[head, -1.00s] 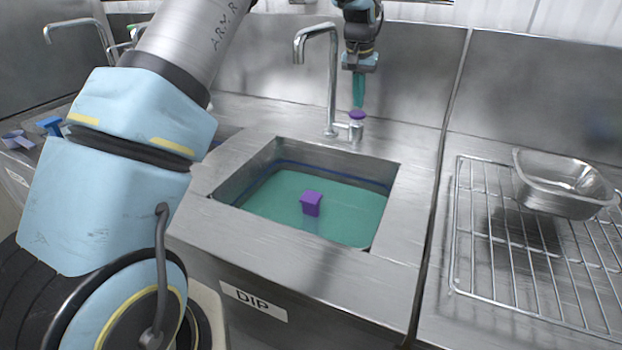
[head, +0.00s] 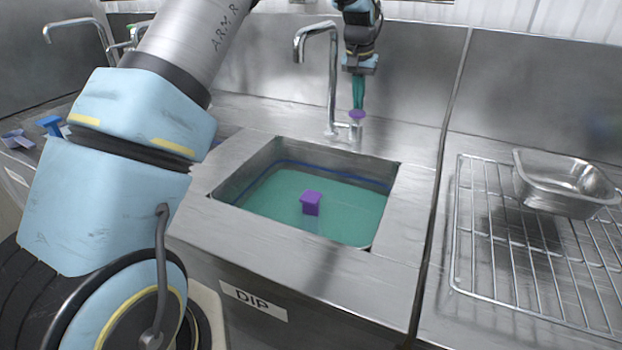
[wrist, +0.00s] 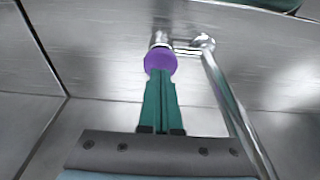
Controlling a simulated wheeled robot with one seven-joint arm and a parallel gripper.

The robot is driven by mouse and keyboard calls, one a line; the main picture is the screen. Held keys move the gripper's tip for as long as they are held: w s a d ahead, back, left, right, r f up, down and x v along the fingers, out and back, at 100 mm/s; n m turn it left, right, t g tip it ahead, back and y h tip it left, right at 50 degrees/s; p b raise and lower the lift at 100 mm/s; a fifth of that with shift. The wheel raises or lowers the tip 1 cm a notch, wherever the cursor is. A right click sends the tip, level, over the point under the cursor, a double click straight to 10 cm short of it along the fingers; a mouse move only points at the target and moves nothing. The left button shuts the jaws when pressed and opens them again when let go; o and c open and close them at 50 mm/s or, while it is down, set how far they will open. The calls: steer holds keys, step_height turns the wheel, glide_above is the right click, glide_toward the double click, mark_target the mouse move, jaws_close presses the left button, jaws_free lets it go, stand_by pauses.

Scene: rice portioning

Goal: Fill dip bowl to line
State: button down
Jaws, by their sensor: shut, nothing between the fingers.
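The dip bowl is a square steel sink basin (head: 231,187) holding green liquid (head: 345,219). A dark blue line (head: 345,176) runs around its inner wall, and the liquid surface shows below it at the back wall. A purple block-shaped piece (head: 311,203) is in the middle of the liquid. The steel tap (head: 332,80) stands behind the basin, with a purple knob (head: 357,115) on its valve at the right. My gripper (head: 358,107) is shut and empty, pointing down with its teal fingertips at the knob. The wrist view shows the fingertips (wrist: 161,76) at the purple knob (wrist: 160,61), seemingly touching it.
A wire rack (head: 486,230) with a steel pan (head: 562,187) stands at the right. A DIP label (head: 253,300) is on the counter front. Blue and purple items (head: 48,125) lie at the far left near another tap (head: 75,30). The steel backsplash is close behind my gripper.

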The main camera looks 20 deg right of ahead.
steer(key=shift+f+b, duration=0.45)
steer(key=shift+f, duration=0.7)
stand_by(2.4)
steer(key=shift+r+p, duration=0.45)
steer(key=shift+r, duration=0.05)
stand_by(2.6)
step_height(320, 180, up, 5)
steer(key=p, duration=0.4)
steer(key=shift+f, duration=0.1)
stand_by(0.6)
